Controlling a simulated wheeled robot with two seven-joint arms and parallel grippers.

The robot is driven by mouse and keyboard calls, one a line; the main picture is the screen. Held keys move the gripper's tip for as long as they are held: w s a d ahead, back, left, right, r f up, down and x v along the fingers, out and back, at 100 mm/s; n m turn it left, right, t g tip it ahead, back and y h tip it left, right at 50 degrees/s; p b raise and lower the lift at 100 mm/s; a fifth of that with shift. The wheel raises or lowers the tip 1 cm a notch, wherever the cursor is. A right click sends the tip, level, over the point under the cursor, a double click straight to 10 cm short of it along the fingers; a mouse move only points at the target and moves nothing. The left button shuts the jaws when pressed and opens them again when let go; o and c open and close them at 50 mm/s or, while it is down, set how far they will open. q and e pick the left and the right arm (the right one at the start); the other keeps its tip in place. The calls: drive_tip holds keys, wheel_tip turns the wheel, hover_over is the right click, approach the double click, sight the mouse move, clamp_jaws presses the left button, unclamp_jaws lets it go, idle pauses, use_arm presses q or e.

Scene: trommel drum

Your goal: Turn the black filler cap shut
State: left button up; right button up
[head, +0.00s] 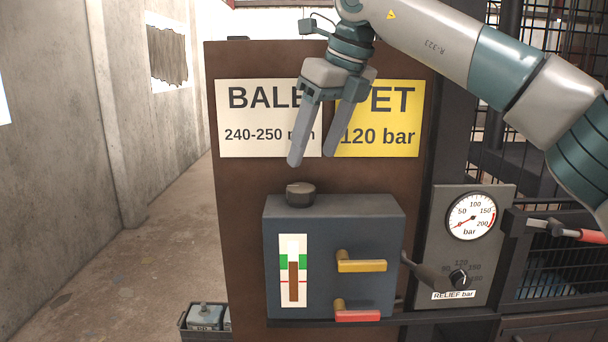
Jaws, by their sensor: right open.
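The black filler cap (300,194) sits on the top face of the dark blue-grey tank box (334,220), near its left end. I cannot tell from this view how far the cap is turned. My right gripper (312,160) is open and empty, its fingers pointing down. It hangs above the cap and slightly to its right, apart from it, in front of the signs. My left gripper is not in view.
The tank has a level gauge (293,270), a yellow-handled valve (361,264) and a red-handled valve (355,315). To the right are a pressure gauge (472,216), a relief knob (460,280) and a red-gripped lever (590,236). Free floor lies left.

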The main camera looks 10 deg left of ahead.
sight(301, 186)
drive_tip(key=p+x, duration=0.2)
drive_tip(key=x, duration=0.5)
drive_tip(key=shift+a+f, duration=0.1)
drive_tip(key=shift+f, duration=0.3)
drive_tip(key=c, duration=1)
